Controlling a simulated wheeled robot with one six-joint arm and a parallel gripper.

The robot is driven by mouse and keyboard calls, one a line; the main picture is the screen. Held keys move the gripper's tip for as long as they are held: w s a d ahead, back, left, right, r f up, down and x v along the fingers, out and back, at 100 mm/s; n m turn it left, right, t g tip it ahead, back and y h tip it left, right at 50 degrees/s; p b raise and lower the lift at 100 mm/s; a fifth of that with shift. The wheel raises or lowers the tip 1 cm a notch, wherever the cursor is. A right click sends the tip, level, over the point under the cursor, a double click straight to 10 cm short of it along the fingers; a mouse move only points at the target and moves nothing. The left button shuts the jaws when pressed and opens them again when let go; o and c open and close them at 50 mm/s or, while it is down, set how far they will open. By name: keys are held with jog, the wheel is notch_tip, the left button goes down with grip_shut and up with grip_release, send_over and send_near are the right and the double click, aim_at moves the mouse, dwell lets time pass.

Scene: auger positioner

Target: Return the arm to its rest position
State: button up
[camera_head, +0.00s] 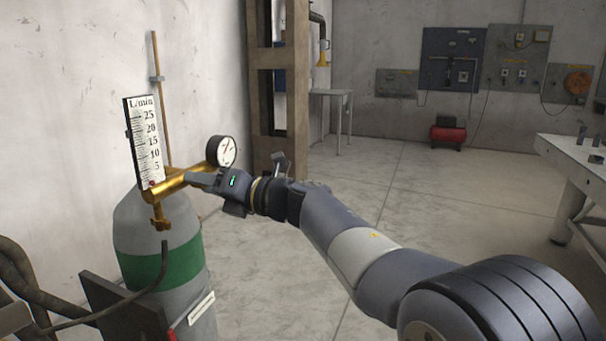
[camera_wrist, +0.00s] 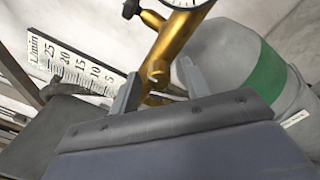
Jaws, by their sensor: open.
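My arm reaches out from the lower right in the head view. My gripper (camera_head: 205,180) is at the brass regulator (camera_head: 173,185) on top of the grey gas cylinder with a green band (camera_head: 160,268). In the wrist view my gripper (camera_wrist: 158,88) has its two fingers apart, with part of the brass regulator (camera_wrist: 180,35) seen between and beyond them. I cannot tell whether a finger touches the brass. The white flow scale (camera_head: 145,140) stands upright on the regulator, and the round gauge (camera_head: 221,151) is just above my gripper.
A black hose (camera_head: 75,322) runs from the lower left. A brown post (camera_head: 279,95) stands behind my gripper. A white table (camera_head: 575,165) is at the right. A red compressor (camera_head: 448,134) sits by the back wall. The floor (camera_head: 425,205) between is clear.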

jog(key=shift+s+r+m+t+p, duration=0.1)
jog(key=shift+m+t+p, duration=0.2)
jog(key=shift+m+p, duration=6.15)
jog(key=shift+d+m+b, duration=0.1)
jog(key=shift+m+b, duration=0.75)
jog(key=shift+m, duration=0.1)
